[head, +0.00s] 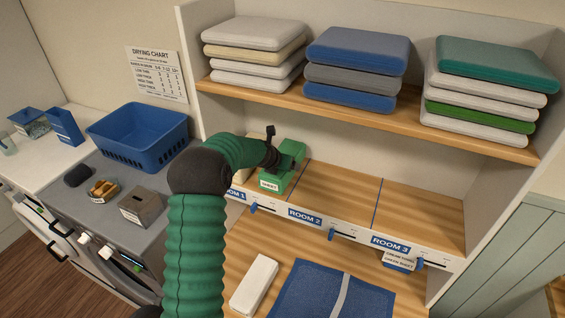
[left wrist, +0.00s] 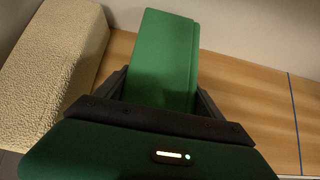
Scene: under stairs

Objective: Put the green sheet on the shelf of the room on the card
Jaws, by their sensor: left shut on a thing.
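The green sheet (head: 273,180) is a folded block with a white tag reading SHEET, at the Room 1 part of the lower shelf, left of the first blue divider line. It also shows in the left wrist view (left wrist: 163,60). My left gripper (head: 288,158) is shut on it from above; I cannot tell if it touches the shelf. The card (head: 400,258) hangs under the ROOM 3 label (head: 390,243); its small print seems to read cream towel, green sheet. The Room 3 section (head: 425,213) is bare. My right gripper is not in view.
A cream towel (left wrist: 55,65) lies left of the sheet. The Room 2 section (head: 338,192) is empty. Folded stacks fill the upper shelf (head: 300,95) above. A blue basket (head: 140,135) stands left; a white block (head: 254,285) and blue mat (head: 310,290) lie in front.

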